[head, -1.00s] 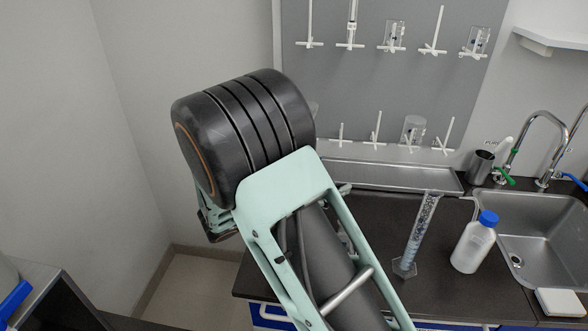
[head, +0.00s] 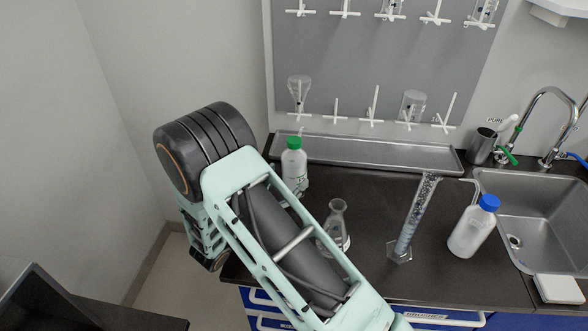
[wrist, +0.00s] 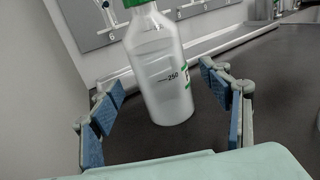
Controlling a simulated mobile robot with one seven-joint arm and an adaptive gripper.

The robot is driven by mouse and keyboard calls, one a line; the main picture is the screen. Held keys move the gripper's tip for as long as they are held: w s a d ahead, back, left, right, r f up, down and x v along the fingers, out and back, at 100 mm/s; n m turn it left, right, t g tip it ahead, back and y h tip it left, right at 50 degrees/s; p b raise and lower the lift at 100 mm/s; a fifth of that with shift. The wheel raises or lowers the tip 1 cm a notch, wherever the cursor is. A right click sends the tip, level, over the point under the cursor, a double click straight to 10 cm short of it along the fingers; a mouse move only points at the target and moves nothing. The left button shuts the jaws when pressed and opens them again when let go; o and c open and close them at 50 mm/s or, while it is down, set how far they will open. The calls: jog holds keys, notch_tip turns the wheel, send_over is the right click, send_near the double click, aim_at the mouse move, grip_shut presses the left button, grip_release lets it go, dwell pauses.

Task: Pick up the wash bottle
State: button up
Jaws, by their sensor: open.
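A white plastic bottle with a green cap (head: 293,167) stands upright on the dark counter, and its lower part is partly hidden by my arm. My gripper (wrist: 160,88) is open, with one blue-padded finger on each side of the bottle in the picture and gaps on both sides. I cannot tell how deep the bottle is between the fingers. A second white bottle with a blue cap (head: 470,232) stands beside the sink.
A glass flask (head: 335,228) stands close to the right of my arm, and a graduated cylinder (head: 411,225) is further right. A metal tray (head: 375,152) runs along the wall below a pegboard (head: 365,75). The sink (head: 545,225) is at the right.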

jog(key=x, duration=0.4)
jog(key=shift+w+d+p, duration=0.2)
jog(key=shift+d+p, duration=0.05)
jog(key=shift+p, duration=0.05)
jog(key=shift+c, duration=0.6)
jog(key=shift+r, duration=0.1)
jog(key=c, duration=0.9)
